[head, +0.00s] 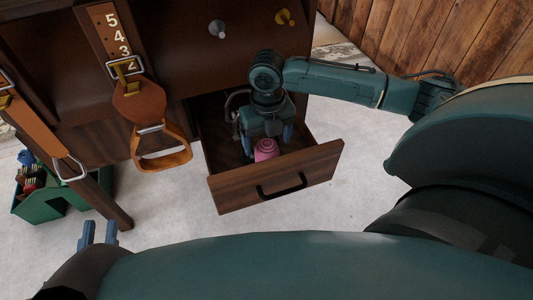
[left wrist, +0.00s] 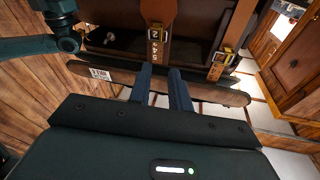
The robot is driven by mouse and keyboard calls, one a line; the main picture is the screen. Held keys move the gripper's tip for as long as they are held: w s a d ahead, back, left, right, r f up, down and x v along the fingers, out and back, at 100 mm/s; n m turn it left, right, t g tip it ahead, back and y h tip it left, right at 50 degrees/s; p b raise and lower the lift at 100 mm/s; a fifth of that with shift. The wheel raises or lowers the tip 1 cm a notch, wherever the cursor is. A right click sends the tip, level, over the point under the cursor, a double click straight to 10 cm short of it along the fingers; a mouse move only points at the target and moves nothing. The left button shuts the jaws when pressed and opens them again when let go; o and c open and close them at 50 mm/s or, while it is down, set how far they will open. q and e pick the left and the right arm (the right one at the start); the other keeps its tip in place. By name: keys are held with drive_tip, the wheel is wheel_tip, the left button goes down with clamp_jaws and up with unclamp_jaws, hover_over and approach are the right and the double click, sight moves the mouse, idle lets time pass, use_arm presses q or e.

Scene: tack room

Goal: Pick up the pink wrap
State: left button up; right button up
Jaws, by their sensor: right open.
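The pink wrap (head: 266,149) is a small pink roll inside the open wooden drawer (head: 233,196). My right gripper (head: 266,141) reaches down into the drawer from above. Its blue fingers are apart, one on each side of the wrap, and the gripper body hides part of it. I cannot tell whether the fingers touch it. My left gripper (head: 98,234) is low at the left, far from the drawer, with its fingers apart and nothing between them. Its fingers also show in the left wrist view (left wrist: 162,85).
A stirrup on a leather strap (head: 162,150) hangs left of the drawer. A green tote with brushes (head: 62,204) stands on the floor at the left. A table leg (head: 105,203) is near my left gripper. The drawer has a black handle (head: 282,187). Pale floor in front is clear.

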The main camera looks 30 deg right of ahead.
drive_tip(key=shift+f, duration=0.6)
wheel_tip(320, 180, down, 5)
drive_tip(key=b, duration=0.3)
drive_tip(key=shift+w+d+r, duration=0.1)
drive_tip(key=shift+r, duration=0.1)
drive_tip(key=shift+f, duration=0.25)
drive_tip(key=shift+r, duration=0.1)
use_arm(q)
drive_tip(key=shift+w+d+f+n+h, duration=0.15)
drive_tip(key=shift+d+n+h, duration=0.15)
drive_tip(key=shift+n, duration=0.1)
use_arm(e)
drive_tip(key=c, duration=1.1)
